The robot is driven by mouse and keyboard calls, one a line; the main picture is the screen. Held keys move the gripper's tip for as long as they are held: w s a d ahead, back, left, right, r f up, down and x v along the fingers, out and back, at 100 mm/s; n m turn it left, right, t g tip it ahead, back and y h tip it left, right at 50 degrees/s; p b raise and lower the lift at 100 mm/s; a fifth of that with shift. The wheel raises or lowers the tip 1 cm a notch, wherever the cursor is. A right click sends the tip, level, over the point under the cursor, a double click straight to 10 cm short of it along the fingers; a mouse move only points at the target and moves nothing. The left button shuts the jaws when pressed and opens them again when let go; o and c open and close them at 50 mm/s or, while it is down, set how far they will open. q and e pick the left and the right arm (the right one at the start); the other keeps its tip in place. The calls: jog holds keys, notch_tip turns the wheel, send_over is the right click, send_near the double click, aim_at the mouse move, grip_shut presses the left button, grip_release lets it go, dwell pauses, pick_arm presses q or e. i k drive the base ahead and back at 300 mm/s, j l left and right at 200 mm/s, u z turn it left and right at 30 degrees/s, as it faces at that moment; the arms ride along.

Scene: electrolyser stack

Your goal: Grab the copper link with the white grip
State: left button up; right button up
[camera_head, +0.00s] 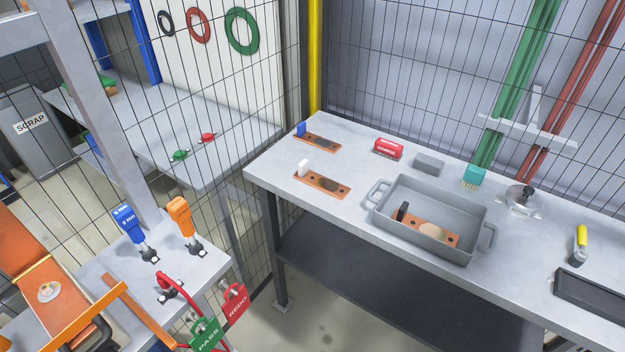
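The copper link with the white grip (322,184) lies flat near the front left of the grey workbench. Its white grip (303,168) stands up at its left end, and a dark stain marks its middle. A second copper link with a blue grip (318,142) lies behind it. A third copper link with a black grip (428,231) lies inside the grey tray (480,219), with a pale patch on it. Neither of my grippers shows in the head view.
A red block (388,148), a grey block (429,163), a teal brush (472,178) and a knobbed metal piece (521,200) stand behind the tray. A yellow-handled tool (580,245) is at right. Mesh fencing rises behind the workbench (340,220). Bench space around the white-gripped link is clear.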

aim_at(337, 189)
jog(key=i+l+z, duration=0.2)
jog(key=l, duration=0.3)
jog(key=i+l+z, duration=0.15)
jog(key=i+l, duration=0.25)
